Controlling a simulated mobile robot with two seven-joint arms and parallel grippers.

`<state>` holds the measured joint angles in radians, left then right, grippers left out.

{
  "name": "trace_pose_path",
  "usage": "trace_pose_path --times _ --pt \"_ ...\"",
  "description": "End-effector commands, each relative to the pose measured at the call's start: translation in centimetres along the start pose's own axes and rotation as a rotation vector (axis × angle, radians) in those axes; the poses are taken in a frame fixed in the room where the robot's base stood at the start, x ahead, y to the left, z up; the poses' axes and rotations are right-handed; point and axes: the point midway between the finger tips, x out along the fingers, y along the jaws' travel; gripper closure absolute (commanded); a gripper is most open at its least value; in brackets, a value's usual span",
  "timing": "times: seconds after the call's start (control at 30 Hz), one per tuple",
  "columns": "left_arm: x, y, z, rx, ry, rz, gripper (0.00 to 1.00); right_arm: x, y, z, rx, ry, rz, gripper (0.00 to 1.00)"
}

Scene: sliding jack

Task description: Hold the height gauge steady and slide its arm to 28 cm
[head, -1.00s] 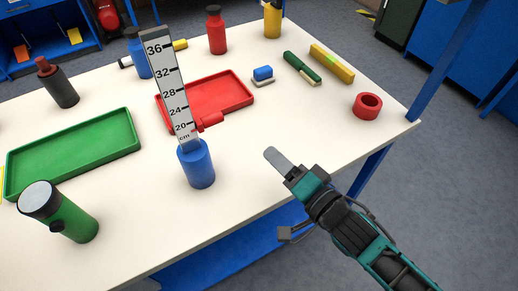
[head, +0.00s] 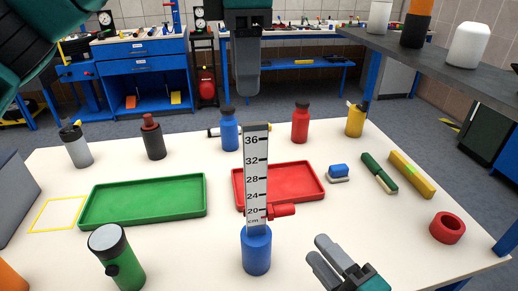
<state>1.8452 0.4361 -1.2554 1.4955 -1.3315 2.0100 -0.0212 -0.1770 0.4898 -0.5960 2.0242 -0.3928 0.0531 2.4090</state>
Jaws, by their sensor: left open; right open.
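The height gauge stands upright on the white table, with a blue round base (head: 256,252) and a tall white scale (head: 256,170) marked from 20 to 36 cm. Its red sliding arm (head: 283,211) is low on the scale, beside the 20 mark, and points right. My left gripper (head: 246,92) hangs fingers down at the top of the view, above the gauge in the picture and apart from it; it is empty. My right gripper (head: 318,250) is open and empty, to the right of the blue base and not touching it.
A red tray (head: 310,192) lies behind the gauge and a green tray (head: 145,213) to its left. A green cylinder (head: 122,268) stands front left. A red ring (head: 447,228) lies at right. Several bottles line the back. A dark shelf (head: 430,62) juts in at upper right.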

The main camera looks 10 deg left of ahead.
Motion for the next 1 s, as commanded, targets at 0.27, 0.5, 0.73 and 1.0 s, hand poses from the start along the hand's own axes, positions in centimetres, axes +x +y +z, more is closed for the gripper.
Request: trace_pose_path --times 0.27,0.5,0.73,1.0 --pt "5.1 -0.1 0.0 0.002 0.002 -0.005 0.57 0.0 0.0 0.0 0.000 0.001 0.000 0.57" --pt "8.8 -0.1 0.0 0.002 0.000 -0.003 0.57 0.0 0.0 0.0 0.000 0.001 0.001 0.57" --pt "10.8 0.0 0.0 0.000 -0.001 0.000 0.57 0.0 0.0 0.0 0.000 0.001 0.000 0.57" --pt "11.1 0.0 0.0 0.000 0.000 0.001 0.57 0.0 0.0 0.0 0.000 0.001 0.000 0.57"
